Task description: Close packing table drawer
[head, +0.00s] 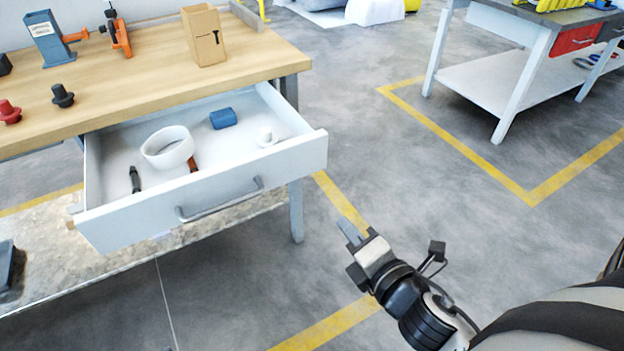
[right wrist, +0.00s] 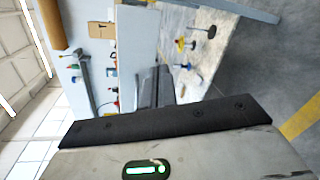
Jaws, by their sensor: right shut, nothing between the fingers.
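The packing table (head: 130,85) has a wooden top and stands at the left of the head view. Its white drawer (head: 210,205) is pulled out, with a grey bar handle (head: 220,200) on the front. Inside lie a white tape roll (head: 168,147), a blue item (head: 223,118), a small white item (head: 267,138) and a dark tool (head: 135,179). My right gripper (head: 350,232) is shut and empty, in front and to the right of the drawer, apart from it. Its fingers also show in the right wrist view (right wrist: 156,88). My left gripper is in neither view.
On the tabletop stand a cardboard box (head: 203,35), a blue vise-like tool (head: 47,38), an orange tool (head: 119,36) and red and black knobs. A lower shelf (head: 100,250) lies under the drawer. Open floor (head: 400,180) separates this table from another (head: 500,75).

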